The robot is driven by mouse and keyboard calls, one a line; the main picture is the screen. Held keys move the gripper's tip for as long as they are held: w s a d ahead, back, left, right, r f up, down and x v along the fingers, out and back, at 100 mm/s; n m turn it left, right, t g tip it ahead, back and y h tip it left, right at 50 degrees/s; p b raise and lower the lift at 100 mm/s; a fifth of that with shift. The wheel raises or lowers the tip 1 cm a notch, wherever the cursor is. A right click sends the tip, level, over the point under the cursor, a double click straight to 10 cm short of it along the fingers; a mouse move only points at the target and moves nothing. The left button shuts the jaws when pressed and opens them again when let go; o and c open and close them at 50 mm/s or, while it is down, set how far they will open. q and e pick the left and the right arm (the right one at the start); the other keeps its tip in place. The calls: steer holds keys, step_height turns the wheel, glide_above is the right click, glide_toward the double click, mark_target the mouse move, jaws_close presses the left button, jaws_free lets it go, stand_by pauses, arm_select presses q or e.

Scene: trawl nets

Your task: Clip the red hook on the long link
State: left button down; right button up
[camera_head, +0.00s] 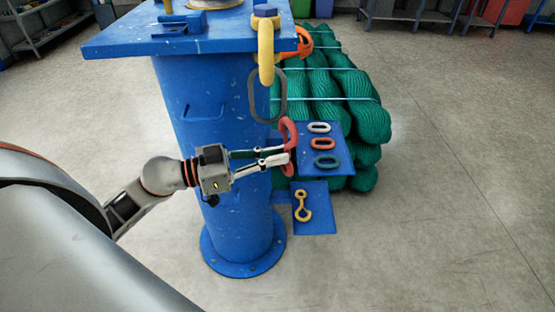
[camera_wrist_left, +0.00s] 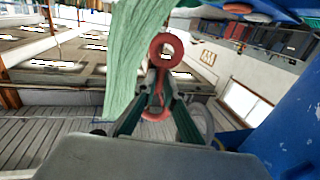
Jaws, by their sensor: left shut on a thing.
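The red hook (camera_head: 289,131) is between the fingers of my left gripper (camera_head: 284,155), which is shut on it. The hook stands upright, with its ends showing above and below the fingers. In the left wrist view the red hook (camera_wrist_left: 167,45) shows its round eye beyond the fingertips of my left gripper (camera_wrist_left: 158,98); the fingers partly hide its lower part. The long link (camera_head: 283,97) is dark grey and hangs from a yellow hook (camera_head: 266,55) at the blue stand's right edge. The red hook is just below the link; whether they touch I cannot tell. My right gripper is not in view.
The blue stand (camera_head: 205,110) with its flat top is close beside the left gripper. A blue shelf (camera_head: 337,170) holds white, red and green links. A lower blue plate (camera_head: 322,222) holds a yellow hook piece. Green nets (camera_head: 362,120) are stacked behind. Floor at right is clear.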

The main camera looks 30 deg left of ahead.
arm_select(q)
steer(key=shift+w+a+b, duration=0.5)
steer(key=shift+w+a, duration=0.05)
steer(key=shift+a, duration=0.3)
steer(key=shift+w+a+b, duration=0.5)
steer(key=shift+a, duration=0.3)
steer(key=shift+w+a+b, duration=0.5)
steer(key=shift+w+a, duration=0.05)
steer(key=shift+a, duration=0.3)
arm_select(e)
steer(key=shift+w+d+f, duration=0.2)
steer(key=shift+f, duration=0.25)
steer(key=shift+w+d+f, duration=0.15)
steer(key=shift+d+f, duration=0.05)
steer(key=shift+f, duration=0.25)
arm_select(q)
steer(key=shift+a, duration=0.1)
steer(key=shift+a+r, duration=0.15)
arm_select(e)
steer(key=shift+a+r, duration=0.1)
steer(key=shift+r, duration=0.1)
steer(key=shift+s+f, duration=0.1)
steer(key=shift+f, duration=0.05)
arm_select(q)
steer(key=shift+w+a+f, duration=0.3)
steer(key=shift+a, duration=0.3)
